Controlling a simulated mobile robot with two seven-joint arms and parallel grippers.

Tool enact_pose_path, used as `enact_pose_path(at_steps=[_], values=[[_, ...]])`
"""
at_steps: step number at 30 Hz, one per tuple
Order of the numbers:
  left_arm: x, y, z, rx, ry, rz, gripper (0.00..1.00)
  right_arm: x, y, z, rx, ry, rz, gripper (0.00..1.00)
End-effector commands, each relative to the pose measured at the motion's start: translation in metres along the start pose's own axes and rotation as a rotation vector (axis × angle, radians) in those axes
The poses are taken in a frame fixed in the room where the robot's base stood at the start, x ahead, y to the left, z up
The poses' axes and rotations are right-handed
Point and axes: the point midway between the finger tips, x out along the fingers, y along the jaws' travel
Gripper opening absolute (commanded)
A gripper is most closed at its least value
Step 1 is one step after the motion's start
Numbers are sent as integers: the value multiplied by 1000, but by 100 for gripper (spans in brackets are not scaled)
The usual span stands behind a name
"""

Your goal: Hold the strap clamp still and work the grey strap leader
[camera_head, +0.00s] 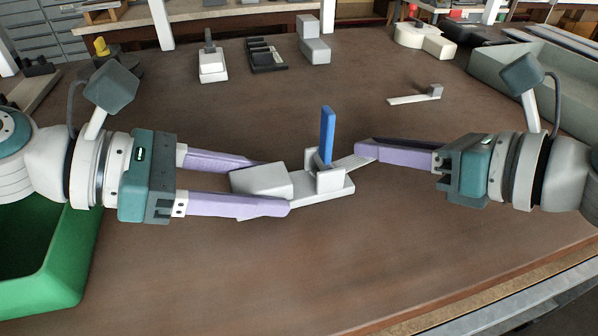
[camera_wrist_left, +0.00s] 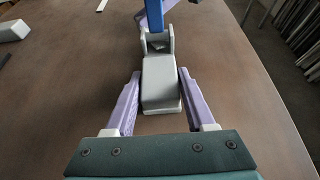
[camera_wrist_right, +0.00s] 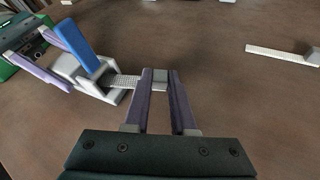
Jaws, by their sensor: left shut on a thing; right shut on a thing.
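The strap clamp (camera_head: 335,192) is a pale grey body with a bigger block at its left end and a blue lever (camera_head: 327,135) standing nearly upright. My left gripper (camera_head: 275,188) is shut around the clamp's block (camera_wrist_left: 161,84), one finger on each side. The grey strap leader (camera_head: 349,164) comes out of the clamp's right side. Its ribbed surface shows in the right wrist view (camera_wrist_right: 124,80). My right gripper (camera_head: 364,150) is shut on the leader's free end, to the right of the clamp. The strap inside the clamp is hidden.
A green bin (camera_head: 75,245) stands at the left and a grey tray (camera_head: 490,62) at the back right. A pale strap with a grey end block (camera_head: 413,98) lies behind my right gripper. A white clamp-like piece (camera_head: 212,70), a dark rack (camera_head: 266,57) and grey blocks (camera_head: 315,52) stand behind. The front table is clear.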

Motion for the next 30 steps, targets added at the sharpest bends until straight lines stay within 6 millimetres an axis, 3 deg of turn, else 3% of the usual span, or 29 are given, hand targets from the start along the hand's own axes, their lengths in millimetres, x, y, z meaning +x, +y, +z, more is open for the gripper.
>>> enact_pose_path(at_steps=[30], values=[[1, 0, 0, 0, -1, -2, 14, -2, -47, -6, 1, 13, -11, 0]])
